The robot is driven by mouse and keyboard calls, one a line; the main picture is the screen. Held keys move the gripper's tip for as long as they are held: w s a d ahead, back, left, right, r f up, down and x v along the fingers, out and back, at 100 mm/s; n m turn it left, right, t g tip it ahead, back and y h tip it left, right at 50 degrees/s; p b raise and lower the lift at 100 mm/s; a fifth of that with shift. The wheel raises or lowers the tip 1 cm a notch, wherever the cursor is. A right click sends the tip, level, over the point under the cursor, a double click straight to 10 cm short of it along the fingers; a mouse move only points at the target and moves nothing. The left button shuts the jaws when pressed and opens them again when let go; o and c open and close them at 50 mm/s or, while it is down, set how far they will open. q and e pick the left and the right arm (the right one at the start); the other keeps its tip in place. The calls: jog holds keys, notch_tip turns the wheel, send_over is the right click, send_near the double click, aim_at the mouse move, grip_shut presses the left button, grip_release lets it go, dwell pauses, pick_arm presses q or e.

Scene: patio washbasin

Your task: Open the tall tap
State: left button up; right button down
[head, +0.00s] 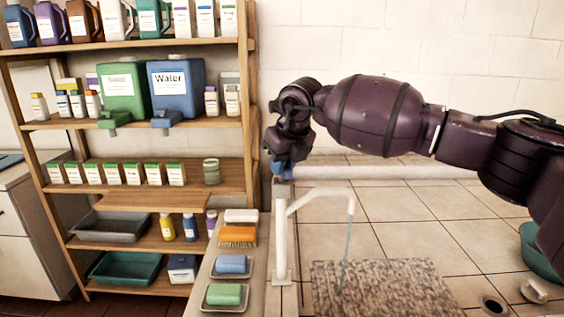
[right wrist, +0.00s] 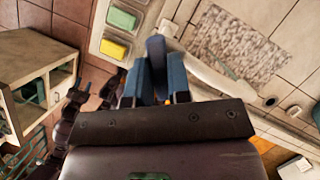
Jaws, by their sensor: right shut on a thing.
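The tall tap (head: 281,238) is a white upright pipe at the counter's left side, with a spout reaching right and bending down. A thin stream of water (head: 347,245) runs from the spout onto the speckled basin (head: 385,288). My right gripper (head: 283,168) is at the top of the tap, shut on its blue handle. In the right wrist view the dark blue handle (right wrist: 157,58) stands between my blue fingers, and the white spout (right wrist: 205,72) runs off beside it. The gripper hides part of the handle.
Left of the tap lie a green soap (head: 223,294), a blue soap (head: 231,263) and a brush (head: 237,234). A wooden shelf (head: 225,178) with bottles and canisters stands behind them. The tiled counter (head: 395,206) right of the tap is mostly clear. A green bowl (head: 535,250) sits far right.

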jog(key=n+g+y, duration=0.1)
jog(key=n, duration=0.2)
jog(key=shift+w+f+n, duration=0.1)
jog(key=shift+n, duration=0.2)
jog(key=n+g+b, duration=0.1)
jog(key=n, duration=0.2)
jog(key=shift+f+n+y+b, duration=0.1)
jog(key=shift+n+y+b, duration=0.2)
jog(key=shift+y, duration=0.1)
jog(key=n+g+b, duration=0.1)
jog(key=n, duration=0.1)
jog(key=shift+w+n, duration=0.1)
jog(key=shift+n, duration=0.2)
jog(key=shift+d+n+g+b, duration=0.1)
jog(key=shift+n+g+b, duration=0.25)
jog(key=shift+n+g, duration=0.05)
jog(key=shift+r+n, duration=0.2)
jog(key=shift+n, duration=0.1)
jog(key=c, duration=1.1)
grip_release()
jog(key=shift+o, duration=0.2)
